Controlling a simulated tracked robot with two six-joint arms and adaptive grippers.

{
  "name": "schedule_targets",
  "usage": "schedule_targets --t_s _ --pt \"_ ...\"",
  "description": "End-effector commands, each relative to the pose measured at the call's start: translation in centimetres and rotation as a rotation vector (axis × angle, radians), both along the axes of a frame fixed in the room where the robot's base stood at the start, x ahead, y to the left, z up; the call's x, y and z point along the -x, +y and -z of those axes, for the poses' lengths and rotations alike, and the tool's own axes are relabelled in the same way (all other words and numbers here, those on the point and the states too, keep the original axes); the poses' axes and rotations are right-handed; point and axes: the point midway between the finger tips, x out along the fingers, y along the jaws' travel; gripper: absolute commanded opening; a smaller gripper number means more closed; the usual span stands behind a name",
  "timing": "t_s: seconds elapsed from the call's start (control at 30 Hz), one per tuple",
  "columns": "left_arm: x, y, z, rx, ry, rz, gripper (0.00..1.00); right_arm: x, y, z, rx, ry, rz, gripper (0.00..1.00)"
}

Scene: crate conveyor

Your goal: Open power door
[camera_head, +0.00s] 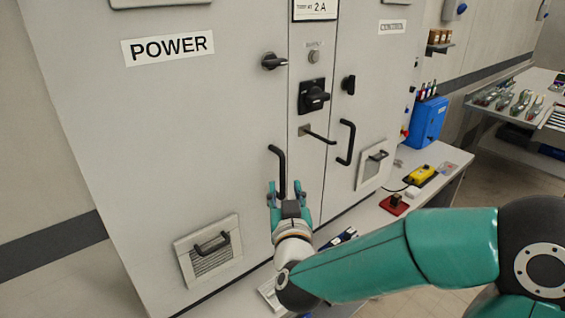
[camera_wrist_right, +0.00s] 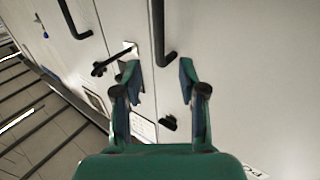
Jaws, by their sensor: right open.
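The power door (camera_head: 110,110) is a grey cabinet door labelled POWER, and it looks closed. Its black bar handle (camera_head: 281,162) stands upright near the door's right edge. A black knob (camera_head: 273,61) sits above it. My right gripper (camera_head: 287,188) is open at the lower part of the handle. In the right wrist view the handle (camera_wrist_right: 160,32) shows just beyond and between the spread fingertips (camera_wrist_right: 158,75), with no grip on it. The knob also shows there (camera_wrist_right: 168,124). My left gripper is not in view.
A lever (camera_head: 318,136) sticks out right of the handle, close to one finger in the wrist view. The neighbouring door has its own black handle (camera_head: 347,142). A low vent handle (camera_head: 211,243) is at left. A bench (camera_head: 440,160) with tools stands at right.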

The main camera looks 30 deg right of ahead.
Motion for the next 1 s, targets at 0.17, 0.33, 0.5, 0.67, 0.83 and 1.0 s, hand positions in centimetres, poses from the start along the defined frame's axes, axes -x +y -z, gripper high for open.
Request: schedule_targets --t_s 0.17,0.33,0.5,0.67,0.83,1.0 --pt "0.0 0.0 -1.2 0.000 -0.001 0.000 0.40 -3.5 -2.1 -0.1 0.000 0.004 0.004 0.41" --pt "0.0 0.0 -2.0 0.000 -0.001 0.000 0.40 -6.0 -3.5 -0.1 0.001 0.003 0.002 0.41" --pt "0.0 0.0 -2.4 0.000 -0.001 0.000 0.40 -7.5 -4.3 0.0 0.000 0.002 0.000 0.41" --pt "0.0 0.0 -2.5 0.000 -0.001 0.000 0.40 -7.9 -4.5 0.0 0.000 0.001 -0.001 0.41" --pt "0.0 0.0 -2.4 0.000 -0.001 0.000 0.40 -8.0 -4.4 0.1 0.000 0.001 -0.002 0.41" --pt "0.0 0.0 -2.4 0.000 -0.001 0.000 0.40 -8.0 -4.4 0.1 0.000 0.001 -0.002 0.21"
